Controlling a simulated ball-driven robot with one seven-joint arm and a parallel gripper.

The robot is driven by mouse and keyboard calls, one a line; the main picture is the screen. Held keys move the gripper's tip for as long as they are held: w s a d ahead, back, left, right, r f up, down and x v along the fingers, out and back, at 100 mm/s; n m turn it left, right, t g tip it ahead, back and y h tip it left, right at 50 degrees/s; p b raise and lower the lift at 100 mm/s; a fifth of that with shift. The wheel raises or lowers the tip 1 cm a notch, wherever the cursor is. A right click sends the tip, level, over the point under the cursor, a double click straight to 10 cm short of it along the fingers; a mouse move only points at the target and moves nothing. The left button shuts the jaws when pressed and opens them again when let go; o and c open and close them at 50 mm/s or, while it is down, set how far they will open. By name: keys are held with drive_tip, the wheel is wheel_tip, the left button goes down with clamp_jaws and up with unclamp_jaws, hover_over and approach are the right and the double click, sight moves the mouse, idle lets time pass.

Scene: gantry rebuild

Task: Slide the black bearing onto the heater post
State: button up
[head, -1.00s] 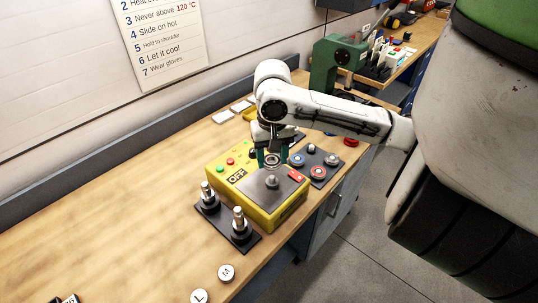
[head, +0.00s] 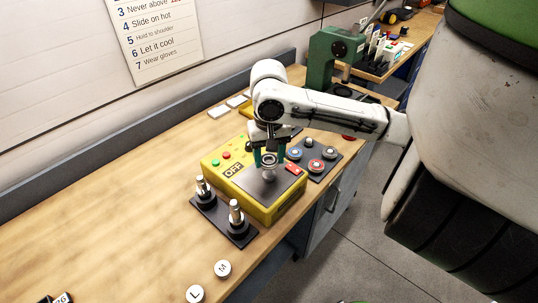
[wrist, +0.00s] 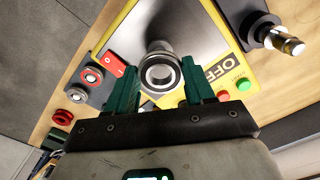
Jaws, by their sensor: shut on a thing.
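My gripper (head: 270,158) points down over the yellow heater (head: 246,196), its green fingers shut on the black bearing (wrist: 146,75). In the wrist view the bearing is a dark ring with a bright metal rim between the fingers (wrist: 160,88). In the head view the bearing (head: 268,160) is at the heater post (head: 268,174), which rises from the grey top plate. In the wrist view, part of the post (wrist: 158,46) shows just beyond the ring. I cannot tell whether the post tip is inside the bore. The heater sign reads OFF.
A dark plate with two upright shafts (head: 236,216) stands in front of the heater on the left. A dark tray (head: 318,174) with several coloured bearings lies to its right. Round L (head: 195,294) and M (head: 222,268) pieces lie nearer. A green press (head: 332,52) stands behind.

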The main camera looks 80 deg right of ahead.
drive_tip(key=shift+f+b, duration=1.5)
drive_tip(key=shift+f, duration=0.45)
drive_tip(key=o, duration=1.2)
wheel_tip(320, 180, up, 11)
drive_tip(key=shift+f, duration=0.1)
idle(0.3)
